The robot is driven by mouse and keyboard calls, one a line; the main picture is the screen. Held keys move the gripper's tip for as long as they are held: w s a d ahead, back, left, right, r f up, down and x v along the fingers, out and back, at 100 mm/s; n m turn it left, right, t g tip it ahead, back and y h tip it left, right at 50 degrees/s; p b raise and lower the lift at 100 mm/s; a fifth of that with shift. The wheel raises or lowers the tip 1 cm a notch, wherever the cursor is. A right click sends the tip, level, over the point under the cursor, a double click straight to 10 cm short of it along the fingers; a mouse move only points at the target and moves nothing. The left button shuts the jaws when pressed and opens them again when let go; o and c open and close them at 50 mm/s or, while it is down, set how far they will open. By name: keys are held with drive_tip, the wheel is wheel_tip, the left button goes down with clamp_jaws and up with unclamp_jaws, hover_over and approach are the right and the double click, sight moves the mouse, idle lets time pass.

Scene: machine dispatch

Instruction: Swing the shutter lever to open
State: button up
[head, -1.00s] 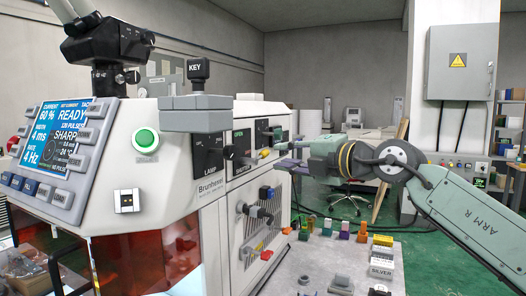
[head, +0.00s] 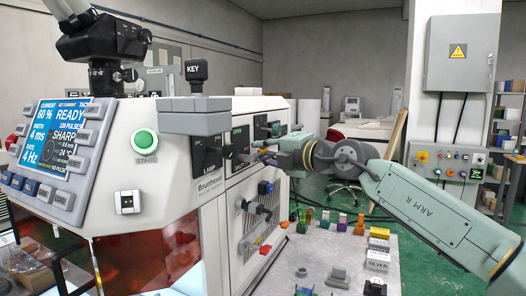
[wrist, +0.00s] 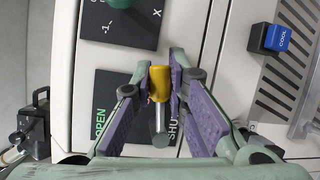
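The shutter lever has a yellow knob (wrist: 160,84) on a metal rod (wrist: 161,125). It stands out from a black plate (wrist: 112,90) marked OPEN on the left and SHUT on the right in the wrist view. The rod overlaps the plate close to the word SHUT. My gripper (wrist: 161,76) has its purple-padded fingertips close against both sides of the knob, with no clear gap. In the head view my gripper (head: 262,150) reaches the machine's side panel from the right and hides most of the knob.
A second black plate with a green knob (wrist: 122,3) lies above in the wrist view. A blue COOL block (wrist: 270,38) is at the right.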

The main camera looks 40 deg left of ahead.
sight(240, 129)
clamp_jaws()
